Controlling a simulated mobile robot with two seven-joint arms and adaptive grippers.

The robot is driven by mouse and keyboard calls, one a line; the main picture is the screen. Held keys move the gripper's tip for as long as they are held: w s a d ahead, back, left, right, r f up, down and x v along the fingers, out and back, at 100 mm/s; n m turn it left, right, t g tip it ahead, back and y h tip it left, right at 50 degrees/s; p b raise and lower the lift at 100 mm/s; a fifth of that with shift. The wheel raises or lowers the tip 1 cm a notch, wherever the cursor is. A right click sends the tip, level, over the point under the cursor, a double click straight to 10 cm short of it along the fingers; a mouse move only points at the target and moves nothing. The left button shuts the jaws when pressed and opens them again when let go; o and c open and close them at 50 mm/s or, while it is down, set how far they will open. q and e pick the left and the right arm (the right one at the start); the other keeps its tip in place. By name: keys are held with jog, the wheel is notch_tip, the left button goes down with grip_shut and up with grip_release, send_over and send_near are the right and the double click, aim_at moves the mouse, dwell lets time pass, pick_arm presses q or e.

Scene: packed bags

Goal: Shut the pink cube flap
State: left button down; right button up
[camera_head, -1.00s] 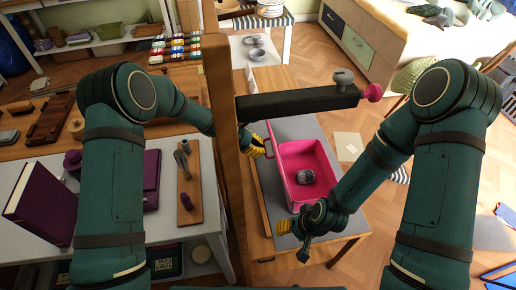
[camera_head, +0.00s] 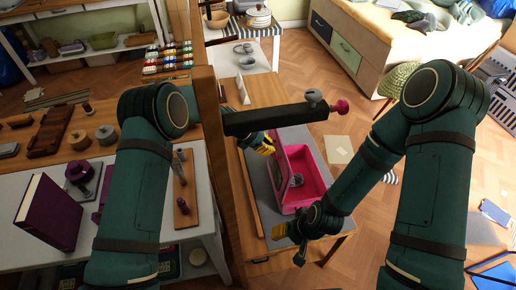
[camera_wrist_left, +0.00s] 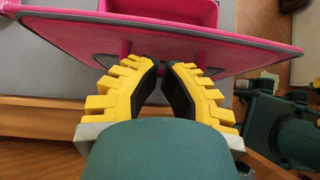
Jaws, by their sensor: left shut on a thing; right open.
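The pink cube (camera_head: 316,172) is an open-topped pink box on a grey mat (camera_head: 258,178) on a small wooden table. Its pink flap (camera_head: 283,168) stands raised along the cube's left side. In the left wrist view the flap (camera_wrist_left: 120,32) is a wide panel with a pink rim and dark mesh. My left gripper (camera_head: 268,146) is shut on the flap's edge; its yellow fingers (camera_wrist_left: 160,72) meet the rim. A grey rolled item (camera_head: 297,180) lies inside the cube, partly hidden by the flap. My right gripper (camera_head: 289,240) is open and empty at the mat's near edge, in front of the cube.
A wooden post (camera_head: 216,150) with a dark horizontal bar (camera_head: 270,120) stands left of and above the cube. A white table (camera_head: 140,210) with a purple book (camera_head: 48,212) is to the left.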

pick_arm(q)
jog(key=d, duration=0.3)
jog(key=shift+w+d, duration=0.25)
jog(key=shift+d, duration=0.05)
jog(key=shift+a, duration=0.4)
jog(key=shift+d, duration=0.1)
jog(key=shift+r, duration=0.1)
send_near(279, 146)
jog(key=v, duration=0.3)
jog(key=shift+s+r, duration=0.15)
jog(key=shift+r, duration=0.05)
